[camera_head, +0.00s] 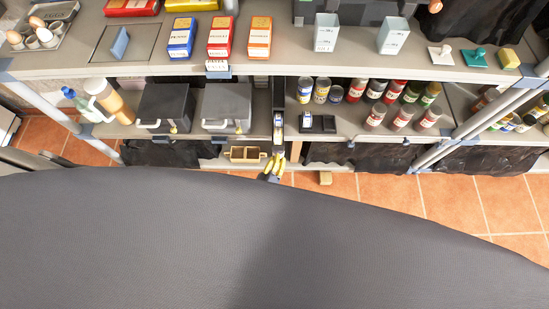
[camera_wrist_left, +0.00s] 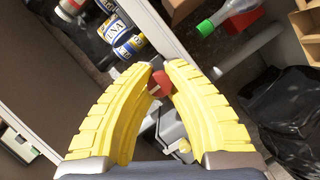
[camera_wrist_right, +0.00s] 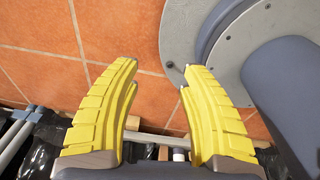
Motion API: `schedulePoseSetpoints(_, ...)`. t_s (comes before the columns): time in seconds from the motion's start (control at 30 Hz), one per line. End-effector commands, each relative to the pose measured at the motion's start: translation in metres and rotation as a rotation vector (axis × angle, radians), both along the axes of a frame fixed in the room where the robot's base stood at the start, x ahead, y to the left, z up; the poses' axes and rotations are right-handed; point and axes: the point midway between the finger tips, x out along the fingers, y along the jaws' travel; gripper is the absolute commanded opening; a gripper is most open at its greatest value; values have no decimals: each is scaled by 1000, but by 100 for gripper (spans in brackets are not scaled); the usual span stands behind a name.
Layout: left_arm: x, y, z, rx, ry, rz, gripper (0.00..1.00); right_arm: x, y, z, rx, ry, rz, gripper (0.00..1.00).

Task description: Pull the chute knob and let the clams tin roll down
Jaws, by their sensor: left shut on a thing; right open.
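My left gripper (camera_head: 273,168) reaches down at the front of the lower shelf in the head view. In the left wrist view its yellow fingers (camera_wrist_left: 160,66) are shut on a small red knob (camera_wrist_left: 160,84), which sits between the fingertips. Tins with blue and white labels (camera_wrist_left: 128,46) lie just beyond the left finger. In the head view several tins (camera_head: 321,90) stand on the shelf right of a dark upright strip (camera_head: 278,95). I cannot tell which tin holds clams. My right gripper (camera_wrist_right: 160,67) is open and empty above the floor.
Two dark grey boxes with handles (camera_head: 227,105) stand left of the strip, with red-topped and green jars (camera_head: 375,90) to the right. A wooden tray (camera_head: 245,154) is low beside the left gripper. A grey round base (camera_wrist_right: 230,45) is close to the right gripper.

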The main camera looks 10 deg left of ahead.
Motion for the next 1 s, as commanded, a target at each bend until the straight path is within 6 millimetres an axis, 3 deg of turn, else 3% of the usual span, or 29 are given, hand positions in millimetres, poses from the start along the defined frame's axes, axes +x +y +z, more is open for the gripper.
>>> schedulePoseSetpoints(0.07,-10,-6,-4,-4,9,-8,0,-3,0,0,0,3,0,44)
schedulePoseSetpoints(0.1,-10,-6,-4,-4,9,-8,15,-4,0,0,-1,5,0,44)
schedulePoseSetpoints(0.4,-7,-4,-3,-2,6,-4,47,-12,-1,0,-1,13,0,44)
schedulePoseSetpoints(0.73,-10,-2,-2,-2,5,-2,47,-7,-3,0,-3,8,2,44)
schedulePoseSetpoints(1.0,-40,2,4,-2,5,-2,47,-7,-1,0,-2,8,1,44)
